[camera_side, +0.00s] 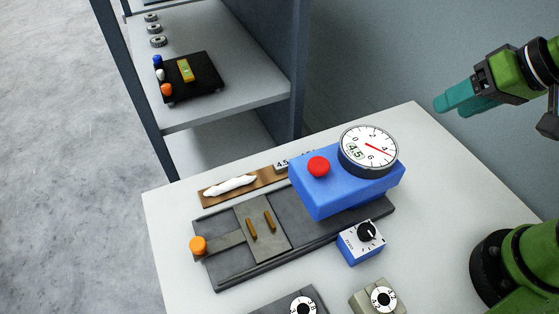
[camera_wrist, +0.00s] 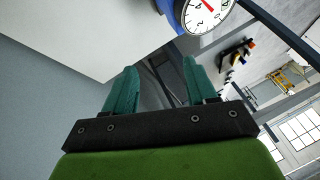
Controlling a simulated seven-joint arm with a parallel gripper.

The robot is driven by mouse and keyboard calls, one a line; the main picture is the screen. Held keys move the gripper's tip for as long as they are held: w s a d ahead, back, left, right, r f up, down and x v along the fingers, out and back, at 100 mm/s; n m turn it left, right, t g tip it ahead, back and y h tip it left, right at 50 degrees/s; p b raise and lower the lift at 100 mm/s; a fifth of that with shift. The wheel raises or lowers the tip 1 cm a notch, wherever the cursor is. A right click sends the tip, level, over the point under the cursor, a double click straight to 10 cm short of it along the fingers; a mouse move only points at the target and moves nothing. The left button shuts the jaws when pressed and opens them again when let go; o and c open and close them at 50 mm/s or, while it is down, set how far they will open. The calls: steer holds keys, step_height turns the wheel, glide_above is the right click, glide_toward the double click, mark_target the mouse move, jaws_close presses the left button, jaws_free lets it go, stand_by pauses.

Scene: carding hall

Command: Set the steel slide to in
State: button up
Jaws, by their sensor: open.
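The steel slide (camera_side: 262,229) is a grey plate with two brass pins standing on it. It lies on a dark base plate (camera_side: 318,232), to the left of a blue housing (camera_side: 345,184) and apart from it. An arm with an orange knob (camera_side: 198,245) reaches out from the slide's left side. The housing carries a red button (camera_side: 318,167) and a round dial gauge (camera_side: 368,151). My gripper (camera_side: 449,101) is up at the right, well away from the slide, with teal fingers. In the wrist view my gripper (camera_wrist: 160,68) is open and empty.
A small blue box with a black knob (camera_side: 366,234) stands in front of the housing. Two more dialled blocks (camera_side: 380,298) (camera_side: 303,304) sit at the table's front. A wooden strip with white fluff (camera_side: 230,187) lies behind the slide. A shelf (camera_side: 220,95) stands behind the table.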

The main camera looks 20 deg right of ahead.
steer(key=w+a+g, duration=0.2)
steer(key=w+a, duration=0.4)
steer(key=a, duration=0.4)
steer(key=w+a+g, duration=0.3)
steer(key=w+a, duration=0.3)
steer(key=a, duration=0.4)
steer(key=m+g, duration=0.4)
steer(key=m, duration=0.2)
glide_toward(198, 242)
steer(key=shift+y, duration=0.3)
steer(key=x, duration=0.8)
steer(key=shift+s+d+f, duration=0.1)
steer(key=shift+d+f, duration=0.1)
steer(key=shift+f, duration=0.05)
jaws_close()
